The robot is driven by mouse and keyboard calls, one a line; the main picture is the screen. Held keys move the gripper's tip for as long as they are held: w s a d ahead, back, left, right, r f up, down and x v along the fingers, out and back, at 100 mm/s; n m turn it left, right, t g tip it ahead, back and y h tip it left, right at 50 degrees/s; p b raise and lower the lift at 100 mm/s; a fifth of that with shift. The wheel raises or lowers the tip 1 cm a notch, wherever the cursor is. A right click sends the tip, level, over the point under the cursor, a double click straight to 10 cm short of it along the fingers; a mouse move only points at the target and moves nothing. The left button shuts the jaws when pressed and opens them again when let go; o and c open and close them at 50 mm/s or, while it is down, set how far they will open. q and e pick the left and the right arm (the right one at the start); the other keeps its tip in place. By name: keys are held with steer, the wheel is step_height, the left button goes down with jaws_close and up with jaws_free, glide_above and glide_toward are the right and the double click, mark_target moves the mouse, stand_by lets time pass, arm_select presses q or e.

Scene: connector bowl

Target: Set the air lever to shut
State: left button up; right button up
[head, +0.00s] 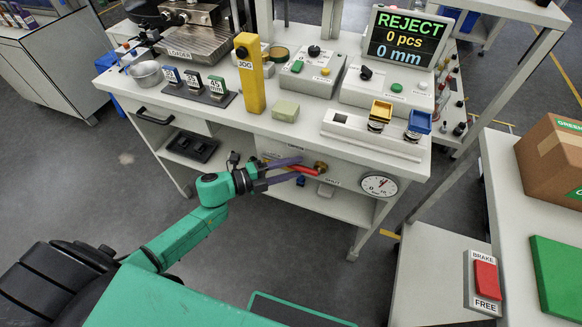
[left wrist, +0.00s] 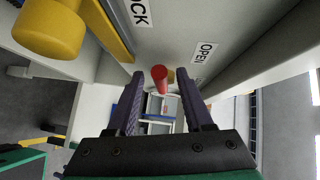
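The red air lever (head: 304,170) sits on the front of the bench below the top, reaching left from a brass hub (head: 321,167). A SHUT label (head: 333,182) is below and right of the hub. In the left wrist view the lever's red end (left wrist: 161,80) shows between the fingertips, nearer the left finger, with an OPEN label (left wrist: 204,51) above it. My left gripper (head: 289,170) is open, its purple fingers on either side of the lever's end; it also shows in the left wrist view (left wrist: 172,85). I cannot tell whether a finger touches the lever. My right gripper is not in view.
A round dial gauge (head: 380,186) is right of the lever on the bench front. The bench top (head: 310,115) overhangs above, with a yellow JOG post (head: 250,80) on it. A lower shelf (head: 320,202) is beneath. Open floor lies in front.

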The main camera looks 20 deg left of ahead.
arm_select(q)
jaws_close()
stand_by(1.3)
